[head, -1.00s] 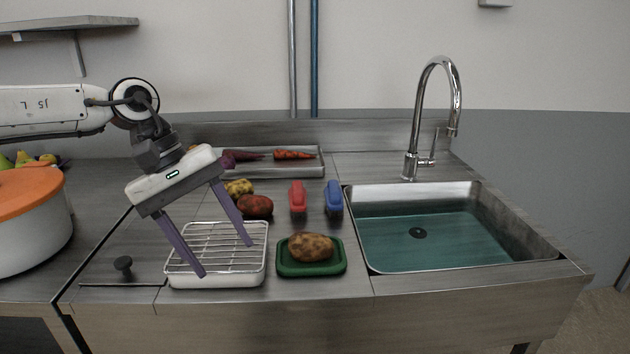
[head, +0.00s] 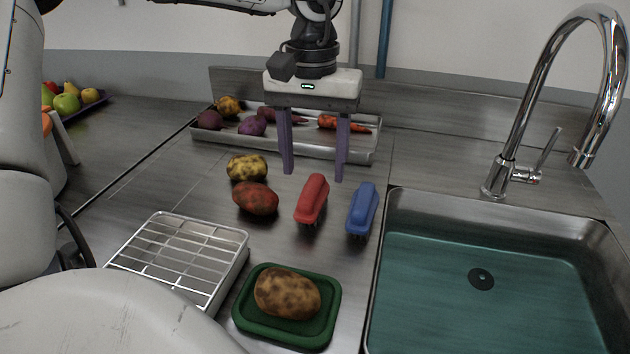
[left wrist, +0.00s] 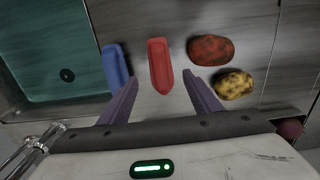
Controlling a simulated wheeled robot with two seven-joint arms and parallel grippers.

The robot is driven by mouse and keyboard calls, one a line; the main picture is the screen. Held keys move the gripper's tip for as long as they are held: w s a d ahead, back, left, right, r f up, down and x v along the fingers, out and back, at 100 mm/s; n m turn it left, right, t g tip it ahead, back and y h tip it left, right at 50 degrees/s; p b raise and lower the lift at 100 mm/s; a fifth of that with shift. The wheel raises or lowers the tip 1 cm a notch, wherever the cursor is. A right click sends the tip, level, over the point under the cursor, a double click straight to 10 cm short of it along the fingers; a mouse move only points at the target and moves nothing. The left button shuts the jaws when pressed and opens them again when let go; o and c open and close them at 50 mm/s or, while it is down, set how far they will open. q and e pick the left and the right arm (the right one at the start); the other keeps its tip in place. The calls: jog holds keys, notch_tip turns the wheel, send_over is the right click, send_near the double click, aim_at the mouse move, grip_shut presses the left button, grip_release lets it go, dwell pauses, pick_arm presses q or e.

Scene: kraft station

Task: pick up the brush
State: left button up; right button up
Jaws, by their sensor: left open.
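A red brush (head: 312,199) and a blue brush (head: 362,208) lie side by side on the steel counter, left of the sink. Their bristles face down. My left gripper (head: 313,176) is open and empty, fingers pointing down, just behind the brushes in the head view. In the left wrist view the red brush (left wrist: 160,65) lies ahead of the gap between the fingers (left wrist: 162,88). The blue brush (left wrist: 117,68) lies beyond the left finger there. My right gripper is not in view.
A potato (head: 287,293) rests on a green tray (head: 243,325). A wire rack (head: 178,255) stands left of it. A red potato (head: 256,198) and a yellow potato (head: 247,167) lie left of the brushes. A vegetable tray (head: 358,152) is behind. The sink (head: 470,260) is right.

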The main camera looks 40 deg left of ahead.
aim_at(313, 183)
pick_arm(q)
notch_tip(313, 183, down, 6)
jog(key=shift+s+r, duration=0.1)
jog(key=shift+r, duration=0.15)
jog(key=c, duration=1.2)
notch_tip(313, 183, up, 10)
jog(key=shift+r+p, duration=0.1)
jog(key=shift+p, duration=0.2)
jog(key=o, duration=0.5)
jog(key=c, duration=0.3)
